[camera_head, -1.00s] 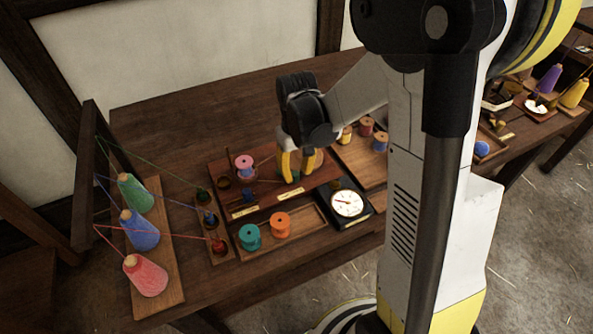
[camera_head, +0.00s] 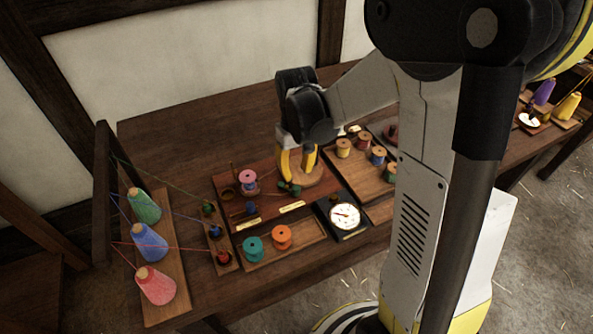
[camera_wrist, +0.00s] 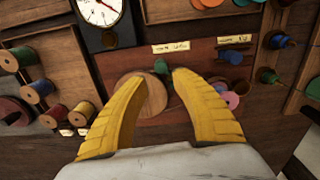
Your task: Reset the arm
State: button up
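My gripper (camera_head: 297,165) has two yellow fingers and hangs over the dark reddish-brown board on the table. In the wrist view the gripper (camera_wrist: 160,80) has its fingers apart, with no object seen held. A round wooden disc (camera_head: 308,178) lies on the board under the fingers. It also shows between the fingers in the wrist view (camera_wrist: 152,98). A small green piece (camera_wrist: 160,66) is at the disc's edge near the fingertips. My arm's own links cover part of the table on the right.
A white-faced dial (camera_head: 344,215) sits right of a tray with teal (camera_head: 254,247) and orange (camera_head: 282,236) spools. Several spools stand on a board (camera_head: 372,177) behind. Yarn cones (camera_head: 151,242) with threads running to a rack stand at the left. The table's back left is bare.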

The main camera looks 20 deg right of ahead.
dwell(0.4)
jog(key=s+a+r+t, duration=0.2)
jog(key=s+r+t, duration=0.1)
jog(key=s+r, duration=0.3)
jog(key=s+a+r+t, duration=0.3)
jog(key=s+r+t, duration=0.1)
jog(key=s+r, duration=0.3)
jog(key=shift+r+m, duration=0.3)
jog(key=shift+r, duration=0.1)
jog(key=shift+w, duration=0.1)
dwell(1.4)
